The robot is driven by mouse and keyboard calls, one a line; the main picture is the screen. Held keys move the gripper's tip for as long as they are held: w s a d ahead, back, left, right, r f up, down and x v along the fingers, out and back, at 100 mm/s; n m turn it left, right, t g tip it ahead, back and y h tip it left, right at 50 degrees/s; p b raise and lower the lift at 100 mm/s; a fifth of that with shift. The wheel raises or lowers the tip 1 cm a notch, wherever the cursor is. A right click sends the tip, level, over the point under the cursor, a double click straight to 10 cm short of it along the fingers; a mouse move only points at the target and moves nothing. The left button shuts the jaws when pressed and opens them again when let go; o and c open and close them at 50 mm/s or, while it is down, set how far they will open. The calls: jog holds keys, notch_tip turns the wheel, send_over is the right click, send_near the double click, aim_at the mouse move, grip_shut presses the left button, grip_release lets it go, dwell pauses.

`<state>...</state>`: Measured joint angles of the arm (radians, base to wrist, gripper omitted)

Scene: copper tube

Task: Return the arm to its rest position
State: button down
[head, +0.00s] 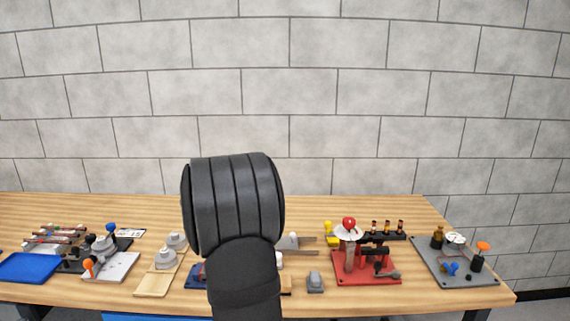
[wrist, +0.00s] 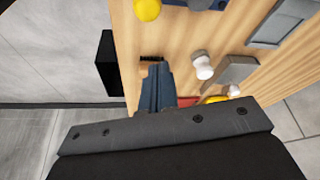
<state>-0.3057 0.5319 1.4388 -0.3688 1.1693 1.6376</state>
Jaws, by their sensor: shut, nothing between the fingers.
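My gripper (wrist: 157,70) shows in the wrist view with its dark fingers together and nothing between them. It is over the wooden table (wrist: 225,20), apart from the things there as far as I can see. In the head view my black arm stands in the middle and hides part of the table; my gripper cannot be made out there. Reddish-brown tubes (head: 62,231) lie on a rack at the far left of the table in the head view.
A blue tray (head: 30,268) is at the left. A red fixture (head: 365,266) stands right of my arm, and a grey plate with knobs (head: 455,265) at the right end. The wrist view shows a white knob (wrist: 203,66) beside my fingers. The table's back strip looks clear.

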jog(key=w+v, duration=0.1)
jog(key=v, duration=0.6)
jog(key=d+f+n, duration=0.1)
jog(key=f, duration=0.2)
jog(key=d+f+n, duration=0.1)
jog(key=f+n, duration=0.1)
jog(key=f, duration=0.1)
jog(key=w+d+f+n+t+y, duration=0.1)
jog(key=f, duration=0.2)
jog(key=shift+n, duration=0.3)
jog(key=n, duration=0.1)
jog(key=w+n, duration=0.1)
jog(key=n+t+y, duration=0.1)
jog(key=n, duration=0.1)
jog(key=shift+w+d+f, duration=0.15)
jog(key=shift+d+f, duration=0.1)
jog(key=shift+f, duration=0.1)
jog(key=shift+w+d+n+y, duration=0.1)
jog(key=shift+w+n+y, duration=0.25)
jog(key=shift+n, duration=0.55)
jog(key=shift+w+d+n+y, duration=0.15)
jog(key=shift+w+n, duration=0.4)
jog(key=shift+n, duration=0.35)
jog(key=shift+w+n+y, duration=0.5)
jog(key=shift+w+n, duration=0.35)
jog(key=shift+n, duration=0.55)
jog(key=shift+w+a, duration=0.2)
jog(key=shift+w, duration=0.75)
